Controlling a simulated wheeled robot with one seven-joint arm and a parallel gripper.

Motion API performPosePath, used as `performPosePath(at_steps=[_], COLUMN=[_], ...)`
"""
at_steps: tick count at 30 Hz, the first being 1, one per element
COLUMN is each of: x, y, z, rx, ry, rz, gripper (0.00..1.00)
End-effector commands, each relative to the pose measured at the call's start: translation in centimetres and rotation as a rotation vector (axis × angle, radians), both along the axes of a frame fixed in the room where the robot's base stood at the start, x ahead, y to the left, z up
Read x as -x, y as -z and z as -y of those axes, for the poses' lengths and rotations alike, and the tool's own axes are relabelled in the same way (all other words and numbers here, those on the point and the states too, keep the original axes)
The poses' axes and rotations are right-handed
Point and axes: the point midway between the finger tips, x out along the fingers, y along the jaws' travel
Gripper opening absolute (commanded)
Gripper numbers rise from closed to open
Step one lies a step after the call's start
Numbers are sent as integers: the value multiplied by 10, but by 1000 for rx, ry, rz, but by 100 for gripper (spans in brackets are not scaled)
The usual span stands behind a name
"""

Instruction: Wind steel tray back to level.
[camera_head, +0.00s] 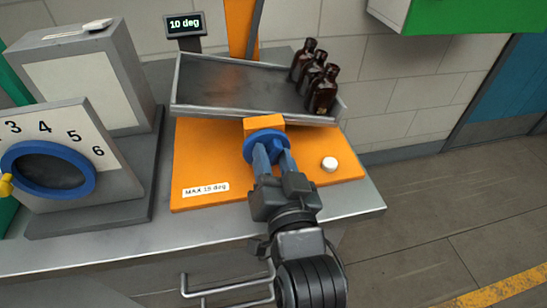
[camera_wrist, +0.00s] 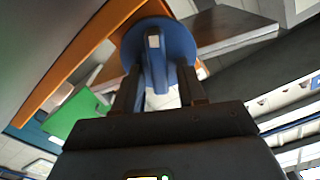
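The steel tray (camera_head: 235,85) is tilted, its right end lower than its left. Three amber bottles (camera_head: 322,92) stand close together at its right end. A small display (camera_head: 185,24) reads 10 deg. A blue round knob (camera_head: 265,141) with a raised grip bar sits at the front of the orange base (camera_head: 215,160), below the tray. My gripper (camera_head: 274,160) is at the knob. In the wrist view, my open fingers stand on either side of the blue grip bar (camera_wrist: 156,65), with gaps visible; contact cannot be seen.
A white button (camera_head: 329,164) is right of the knob, and a "MAX 15 deg" label (camera_head: 206,190) is at front left. A grey dial unit with a blue ring (camera_head: 48,171) and a grey box (camera_head: 90,80) stand left. Open floor lies right of the bench.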

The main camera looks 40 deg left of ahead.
Motion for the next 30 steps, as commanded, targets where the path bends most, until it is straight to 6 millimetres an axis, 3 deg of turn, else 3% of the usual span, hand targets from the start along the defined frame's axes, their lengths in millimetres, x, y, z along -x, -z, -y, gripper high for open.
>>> performPosePath(at_steps=[2,12,30], x=[0,0,1], y=[0,0,1], z=[0,0,0], rx=[0,0,87], ry=[0,0,1], rz=[0,0,101], gripper=[32,0,0])
